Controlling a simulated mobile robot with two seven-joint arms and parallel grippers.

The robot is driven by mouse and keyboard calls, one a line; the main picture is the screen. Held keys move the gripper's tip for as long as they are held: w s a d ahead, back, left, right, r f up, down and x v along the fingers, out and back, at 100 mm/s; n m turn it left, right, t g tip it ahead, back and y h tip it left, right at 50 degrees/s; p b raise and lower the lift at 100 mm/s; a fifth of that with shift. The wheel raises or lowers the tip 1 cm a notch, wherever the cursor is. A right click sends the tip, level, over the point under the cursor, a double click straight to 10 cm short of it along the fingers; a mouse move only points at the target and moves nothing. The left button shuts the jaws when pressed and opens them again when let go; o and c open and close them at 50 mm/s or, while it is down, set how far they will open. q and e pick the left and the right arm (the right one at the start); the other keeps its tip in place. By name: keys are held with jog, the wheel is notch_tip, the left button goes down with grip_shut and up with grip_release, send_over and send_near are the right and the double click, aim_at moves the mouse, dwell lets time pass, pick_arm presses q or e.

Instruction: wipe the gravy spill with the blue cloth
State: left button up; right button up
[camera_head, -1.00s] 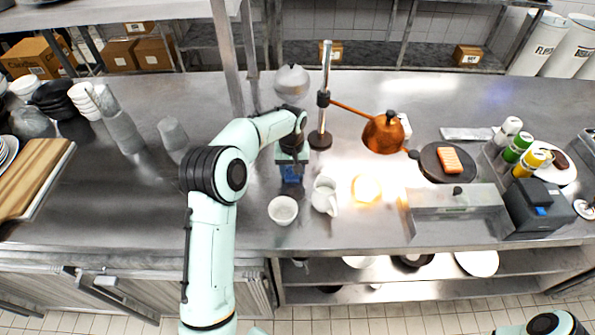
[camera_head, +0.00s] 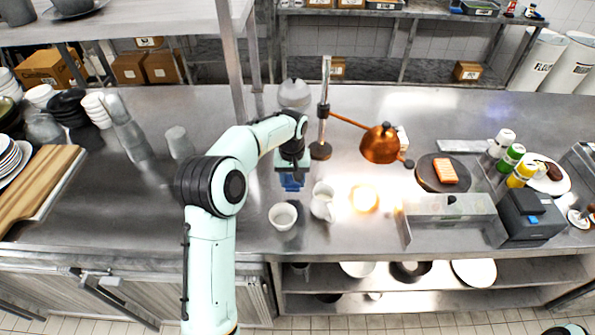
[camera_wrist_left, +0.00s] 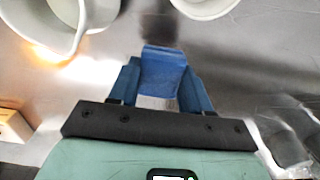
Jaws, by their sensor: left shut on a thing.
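My left gripper (camera_head: 292,178) is over the steel counter (camera_head: 330,235), behind the white bowl and the white jug. It is shut on the blue cloth (camera_wrist_left: 163,68), which shows between the blue fingers in the left wrist view. In the head view only a small blue patch shows below the wrist, and I cannot separate cloth from fingers there. No gravy spill can be clearly made out. A dark patch lies on the counter just beyond the cloth in the left wrist view; I cannot tell whether it is gravy or shadow. My right gripper is out of view.
A white bowl (camera_head: 283,216) and a white jug (camera_head: 322,203) stand close in front of my left gripper. A copper heat lamp (camera_head: 380,145) on a stand is to the right. Clear glasses (camera_head: 179,143) stand left.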

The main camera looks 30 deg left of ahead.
pick_arm(q)
jog(key=shift+s+r, duration=0.25)
jog(key=shift+r, duration=0.65)
jog(key=shift+w+r, duration=0.2)
jog(key=shift+r, duration=0.35)
jog(key=shift+s, duration=0.15)
